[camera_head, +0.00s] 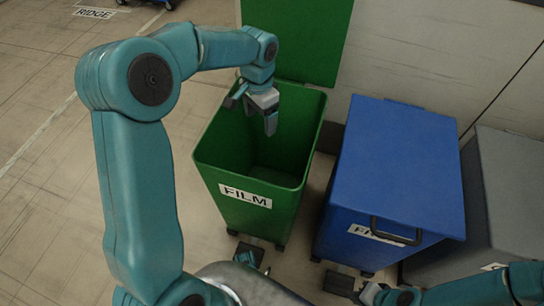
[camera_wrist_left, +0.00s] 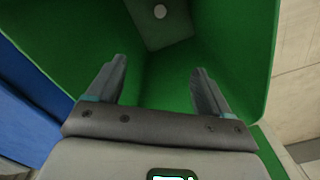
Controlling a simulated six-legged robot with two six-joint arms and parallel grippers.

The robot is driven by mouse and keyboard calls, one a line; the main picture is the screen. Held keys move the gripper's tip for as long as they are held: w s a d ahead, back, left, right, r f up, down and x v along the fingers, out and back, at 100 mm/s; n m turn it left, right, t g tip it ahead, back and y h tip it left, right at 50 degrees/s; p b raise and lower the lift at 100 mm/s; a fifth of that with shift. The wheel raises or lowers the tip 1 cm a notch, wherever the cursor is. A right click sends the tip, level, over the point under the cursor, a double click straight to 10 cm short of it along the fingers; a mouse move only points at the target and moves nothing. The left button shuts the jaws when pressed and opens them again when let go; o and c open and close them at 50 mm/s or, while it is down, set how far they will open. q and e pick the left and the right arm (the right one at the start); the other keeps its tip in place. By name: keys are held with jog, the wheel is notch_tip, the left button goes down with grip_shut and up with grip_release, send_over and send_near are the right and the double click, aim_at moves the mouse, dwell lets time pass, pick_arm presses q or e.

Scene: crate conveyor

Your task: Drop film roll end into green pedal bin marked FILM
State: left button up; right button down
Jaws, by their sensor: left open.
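The green pedal bin (camera_head: 250,190) marked FILM stands upright with its lid (camera_head: 300,40) raised behind it. My left gripper (camera_head: 262,115) is over the bin's mouth, pointing down. In the left wrist view my left gripper (camera_wrist_left: 157,85) has its two fingers wide apart with nothing between them. Past them are the green walls (camera_wrist_left: 235,45) and a darker floor of the bin. My right gripper (camera_head: 372,294) is low at the right, mostly hidden.
A blue bin (camera_head: 395,165) with a shut lid and a black handle stands to the right of the green one. A grey bin (camera_head: 515,175) is beyond it. A dark pedal (camera_head: 248,255) sticks out at the green bin's foot.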

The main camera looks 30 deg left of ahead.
pick_arm(q)
notch_tip(320, 180, up, 16)
jog(key=p, duration=0.5)
jog(key=shift+f+p, duration=0.15)
jog(key=shift+p, duration=0.25)
